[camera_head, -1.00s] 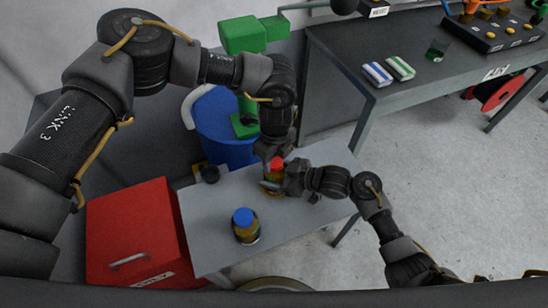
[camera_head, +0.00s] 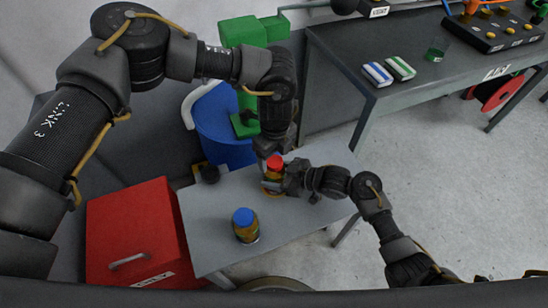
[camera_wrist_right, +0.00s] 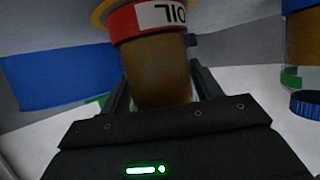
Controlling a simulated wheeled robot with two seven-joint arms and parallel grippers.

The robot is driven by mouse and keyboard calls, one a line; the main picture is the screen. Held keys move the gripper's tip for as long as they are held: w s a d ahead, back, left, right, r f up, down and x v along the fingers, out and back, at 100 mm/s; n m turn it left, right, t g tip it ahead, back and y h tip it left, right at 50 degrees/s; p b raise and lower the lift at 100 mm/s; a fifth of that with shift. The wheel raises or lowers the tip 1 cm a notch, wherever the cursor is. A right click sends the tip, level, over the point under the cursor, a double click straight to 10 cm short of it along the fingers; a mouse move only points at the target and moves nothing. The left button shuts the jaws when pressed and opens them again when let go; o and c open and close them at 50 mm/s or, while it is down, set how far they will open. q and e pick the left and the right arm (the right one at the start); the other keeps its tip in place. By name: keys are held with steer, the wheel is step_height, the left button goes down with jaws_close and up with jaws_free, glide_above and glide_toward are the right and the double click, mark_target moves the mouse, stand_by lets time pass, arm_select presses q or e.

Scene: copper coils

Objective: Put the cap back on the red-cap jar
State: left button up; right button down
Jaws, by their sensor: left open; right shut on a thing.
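The red-cap jar (camera_head: 272,180) stands on the grey table near its far edge. Its red cap (camera_head: 275,162) sits on top of the jar; whether it is screwed tight I cannot tell. My right gripper (camera_head: 275,187) is shut around the jar's side. In the right wrist view the jar (camera_wrist_right: 160,75) is between the fingers, with a red and white label band; its red cap cannot be made out there. My left gripper (camera_head: 274,151) is open just above the cap, pointing down, and appears clear of it.
A blue-capped jar (camera_head: 245,227) stands nearer on the same table (camera_head: 205,225). A red box (camera_head: 135,235) is at the left. A blue barrel (camera_head: 220,130) and green equipment (camera_head: 243,80) stand behind. A dark bench (camera_head: 400,95) is at the back right.

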arm_select(q)
step_height(320, 180, up, 10)
steer(key=shift+r, duration=0.25)
arm_select(e)
steer(key=shift+c, duration=1.2)
jaws_free()
arm_select(q)
steer(key=shift+r+p, duration=0.35)
arm_select(e)
steer(key=v, duration=1.1)
steer(key=shift+a, duration=0.1)
